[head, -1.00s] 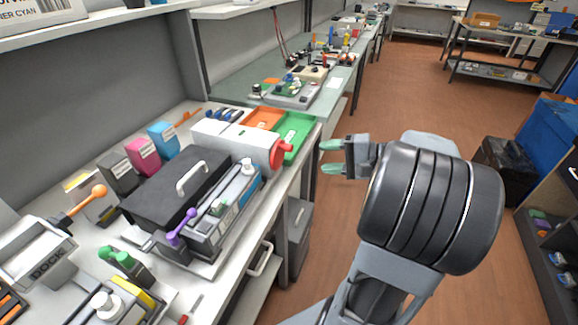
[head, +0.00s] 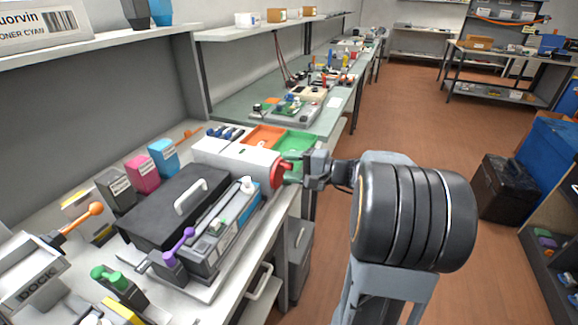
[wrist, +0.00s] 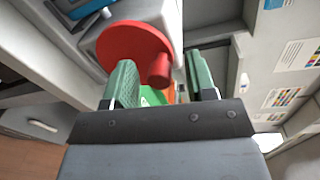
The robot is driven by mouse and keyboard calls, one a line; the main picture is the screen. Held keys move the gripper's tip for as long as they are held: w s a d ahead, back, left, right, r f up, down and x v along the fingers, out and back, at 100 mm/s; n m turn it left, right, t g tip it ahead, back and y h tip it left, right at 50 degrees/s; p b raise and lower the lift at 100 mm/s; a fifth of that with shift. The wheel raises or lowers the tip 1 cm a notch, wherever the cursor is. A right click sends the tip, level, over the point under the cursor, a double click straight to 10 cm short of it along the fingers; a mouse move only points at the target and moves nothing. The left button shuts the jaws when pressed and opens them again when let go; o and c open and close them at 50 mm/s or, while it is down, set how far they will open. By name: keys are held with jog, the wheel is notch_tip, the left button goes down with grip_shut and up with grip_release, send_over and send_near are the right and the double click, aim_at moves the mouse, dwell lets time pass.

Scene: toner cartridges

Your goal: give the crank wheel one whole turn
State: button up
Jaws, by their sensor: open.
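The crank wheel is a red disc (wrist: 131,52) with a stubby red knob (wrist: 160,70), mounted on the end of a white box (head: 236,157) on the bench. In the head view the red wheel (head: 277,173) is partly hidden by my gripper (head: 289,168). In the wrist view my gripper (wrist: 160,82) has its green fingers apart, with the knob between them, nearer the left finger. The knob appears apart from the right finger; I cannot tell whether it touches the left one.
An orange tray (head: 262,136) and a green tray (head: 303,141) lie behind the wheel. A black case (head: 152,212) and a cartridge with a purple lever (head: 179,246) stand to the left. The floor (head: 420,130) right of the bench is open.

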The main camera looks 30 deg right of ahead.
jog(key=shift+w+a, duration=0.25)
jog(key=c, duration=0.9)
